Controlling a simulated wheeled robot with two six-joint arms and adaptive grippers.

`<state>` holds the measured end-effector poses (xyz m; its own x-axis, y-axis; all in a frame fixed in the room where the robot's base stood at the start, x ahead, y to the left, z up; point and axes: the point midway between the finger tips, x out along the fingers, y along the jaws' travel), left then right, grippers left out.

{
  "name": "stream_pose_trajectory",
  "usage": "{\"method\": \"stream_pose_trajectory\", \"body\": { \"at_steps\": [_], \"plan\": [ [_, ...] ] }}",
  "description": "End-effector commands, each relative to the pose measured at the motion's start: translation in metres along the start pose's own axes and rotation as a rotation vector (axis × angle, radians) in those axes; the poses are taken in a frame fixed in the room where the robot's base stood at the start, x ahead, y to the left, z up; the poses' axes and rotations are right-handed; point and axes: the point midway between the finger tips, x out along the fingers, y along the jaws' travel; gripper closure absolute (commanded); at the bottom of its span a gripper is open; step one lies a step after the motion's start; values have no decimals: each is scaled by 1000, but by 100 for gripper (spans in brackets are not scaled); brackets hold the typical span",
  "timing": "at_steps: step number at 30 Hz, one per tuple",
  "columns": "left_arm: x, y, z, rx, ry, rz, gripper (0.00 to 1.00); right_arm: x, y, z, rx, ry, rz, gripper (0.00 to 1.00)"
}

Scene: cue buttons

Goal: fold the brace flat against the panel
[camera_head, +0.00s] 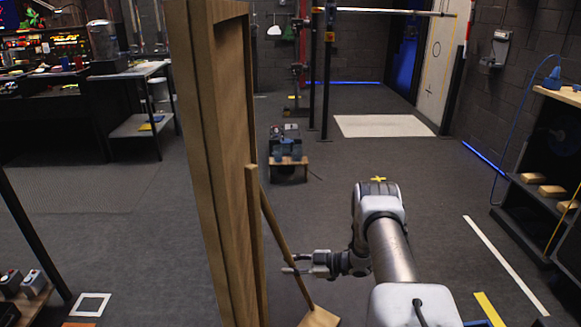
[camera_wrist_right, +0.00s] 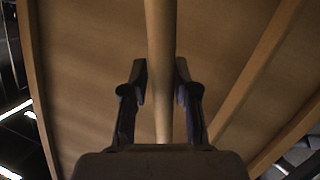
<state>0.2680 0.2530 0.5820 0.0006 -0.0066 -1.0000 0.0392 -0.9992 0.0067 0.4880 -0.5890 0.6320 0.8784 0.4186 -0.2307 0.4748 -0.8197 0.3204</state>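The panel (camera_head: 232,130) is a tall wooden slab standing upright, left of centre in the head view; its broad wooden face (camera_wrist_right: 95,90) fills the right wrist view. The brace (camera_head: 274,226) is a thin wooden bar slanting from the panel down to the right, away from it at the lower end. It also shows in the right wrist view (camera_wrist_right: 161,40). My right gripper (camera_head: 288,264) is at the brace's lower half. My left gripper is out of view.
A wooden block (camera_head: 319,318) lies by the brace's lower end. A small low stand (camera_head: 288,161) carries blue-grey items behind. A shelf (camera_head: 540,205) stands at the right and a workbench (camera_head: 135,72) at the back left. The floor around my right arm is open.

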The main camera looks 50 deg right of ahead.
Motion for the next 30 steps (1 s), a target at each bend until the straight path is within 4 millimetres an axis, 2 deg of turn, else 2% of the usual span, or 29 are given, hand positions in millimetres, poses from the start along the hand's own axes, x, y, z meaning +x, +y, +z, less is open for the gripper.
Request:
{"method": "stream_pose_trajectory", "body": {
  "at_steps": [9, 12, 17, 24, 30],
  "plan": [
    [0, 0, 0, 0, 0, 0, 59, -1, -2, 1, 2, -3, -3, 53],
    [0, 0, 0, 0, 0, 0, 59, -7, -1, 1, 2, -4, -1, 53],
    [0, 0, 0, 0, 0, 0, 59, -38, 0, 1, 3, -3, 3, 53],
    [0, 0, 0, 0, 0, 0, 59, -99, 2, -1, 0, 2, 5, 53],
    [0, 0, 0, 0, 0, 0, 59, -118, 0, 0, 1, -1, -1, 53]
  ]
}}
